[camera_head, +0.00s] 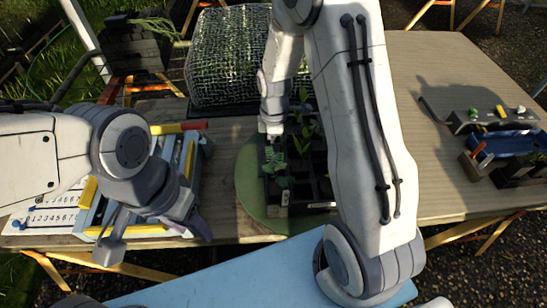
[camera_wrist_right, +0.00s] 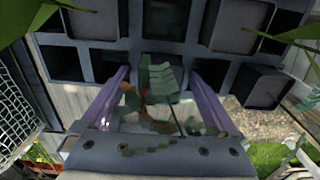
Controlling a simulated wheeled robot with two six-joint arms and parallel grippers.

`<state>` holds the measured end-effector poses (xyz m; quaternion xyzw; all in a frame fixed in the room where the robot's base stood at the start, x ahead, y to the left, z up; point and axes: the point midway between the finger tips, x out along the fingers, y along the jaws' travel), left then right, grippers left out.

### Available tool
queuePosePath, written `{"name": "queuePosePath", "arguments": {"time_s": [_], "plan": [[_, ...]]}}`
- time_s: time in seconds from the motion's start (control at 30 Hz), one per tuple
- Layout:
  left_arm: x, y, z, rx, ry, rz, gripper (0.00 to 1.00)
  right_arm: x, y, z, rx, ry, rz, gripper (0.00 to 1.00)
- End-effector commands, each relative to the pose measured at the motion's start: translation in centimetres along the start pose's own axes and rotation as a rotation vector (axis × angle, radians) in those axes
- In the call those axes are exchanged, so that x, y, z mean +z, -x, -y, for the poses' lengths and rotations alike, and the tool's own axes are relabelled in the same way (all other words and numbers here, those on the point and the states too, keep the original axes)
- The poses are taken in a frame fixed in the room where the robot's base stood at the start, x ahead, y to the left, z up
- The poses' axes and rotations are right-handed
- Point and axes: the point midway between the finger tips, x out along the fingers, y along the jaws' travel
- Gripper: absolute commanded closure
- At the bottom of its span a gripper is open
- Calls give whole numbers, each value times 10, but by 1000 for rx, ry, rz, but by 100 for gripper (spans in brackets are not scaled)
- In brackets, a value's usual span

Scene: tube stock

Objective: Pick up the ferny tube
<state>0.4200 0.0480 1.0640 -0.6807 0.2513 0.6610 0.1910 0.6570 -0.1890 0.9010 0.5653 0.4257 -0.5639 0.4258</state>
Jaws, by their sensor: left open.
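A plant with pale green, ferny leaves (camera_head: 273,160) stands in the black cell tray (camera_head: 318,207) on the green round mat. In the right wrist view the ferny leaves (camera_wrist_right: 162,80) lie between the two purple fingers of my right gripper (camera_wrist_right: 160,92). My left gripper (camera_head: 155,232) is open and empty in front of the blue and yellow rack.
The green round mat (camera_head: 246,190) lies on the wooden table (camera_head: 450,75). A mesh-covered crate (camera_head: 225,55) stands behind. The blue and yellow rack (camera_head: 130,229) and a numbered sheet (camera_head: 45,219) are at left. A blue tray (camera_head: 510,143) and grey holder (camera_head: 495,115) are at right.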

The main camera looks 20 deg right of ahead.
Motion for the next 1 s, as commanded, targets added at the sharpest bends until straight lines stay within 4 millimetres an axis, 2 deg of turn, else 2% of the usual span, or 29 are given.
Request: {"name": "queuePosePath", "arguments": {"time_s": [0.03, 0.17, 0.2, 0.23, 0.67, 0.87, 1.0], "plan": [[0, 0, 0, 0, 0, 0, 50, 0, 0, 0, 0, 0, 0, 26], [0, 0, 0, 0, 0, 0, 50, 0, 0, 0, 0, 0, 0, 76], [0, 0, 0, 0, 0, 0, 50, 0, 0, 0, 0, 0, 0, 91], [0, 0, 0, 0, 0, 0, 50, 0, 0, 0, 0, 0, 0, 100], [0, 0, 0, 0, 0, 0, 50, 0, 5, -1, 2, 0, -1, 100], [0, -1, 0, 0, 0, 0, 50, 0, 27, -2, 6, 0, -1, 100], [0, -2, 0, 0, 0, 0, 50, 0, 52, -2, 7, -1, -1, 100]]}}
